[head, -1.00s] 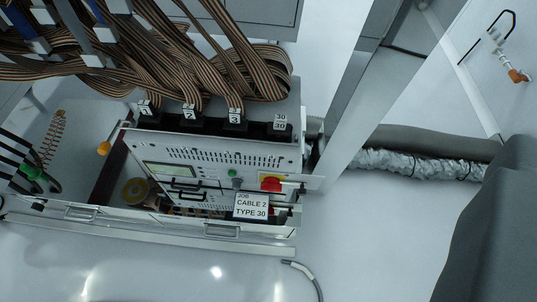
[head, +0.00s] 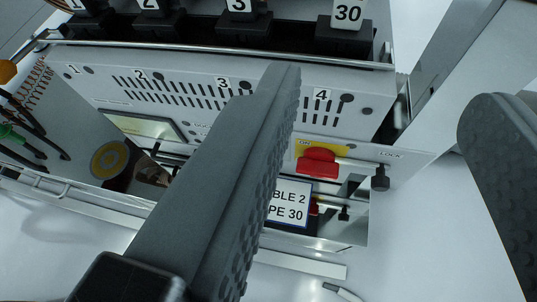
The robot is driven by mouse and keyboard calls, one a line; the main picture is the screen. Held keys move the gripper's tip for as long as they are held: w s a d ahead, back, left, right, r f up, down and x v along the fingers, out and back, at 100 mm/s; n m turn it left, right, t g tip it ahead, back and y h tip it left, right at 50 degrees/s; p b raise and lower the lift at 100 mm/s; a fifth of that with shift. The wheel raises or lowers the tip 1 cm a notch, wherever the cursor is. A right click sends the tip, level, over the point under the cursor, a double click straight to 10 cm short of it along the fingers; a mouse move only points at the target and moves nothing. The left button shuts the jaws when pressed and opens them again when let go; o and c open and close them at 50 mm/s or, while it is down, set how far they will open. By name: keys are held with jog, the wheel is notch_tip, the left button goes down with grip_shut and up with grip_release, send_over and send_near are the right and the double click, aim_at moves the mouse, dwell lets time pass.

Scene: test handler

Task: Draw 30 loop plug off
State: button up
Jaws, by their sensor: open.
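The plug labelled 30 (head: 344,40) is a black block with a white tag, seated at the top right of the grey test unit (head: 350,80), above the number 4. My gripper (head: 388,88) is open and empty. Its left finger crosses the middle of the view, its tip overlapping the unit's front below plugs 3 and 30. Its right finger stands at the right edge, clear of the unit. The plug appears beyond and between the fingertips, apart from both. Its cable is out of view.
Black plugs tagged 1, 2 and 3 (head: 244,29) stand in a row to the left. A red handle (head: 318,163) on a yellow plate and a black knob (head: 380,178) stick out below. A job card (head: 291,202) is partly hidden. A grey post (head: 455,50) rises at the right.

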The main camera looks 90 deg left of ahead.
aim_at(349, 14)
jog(key=x, duration=1.8)
jog(key=shift+s+f, duration=0.35)
jog(key=shift+s, duration=0.1)
jog(key=c, duration=1.1)
jog(key=shift+o, duration=0.2)
jog(key=shift+r, duration=0.7)
jog(key=shift+r, duration=0.8)
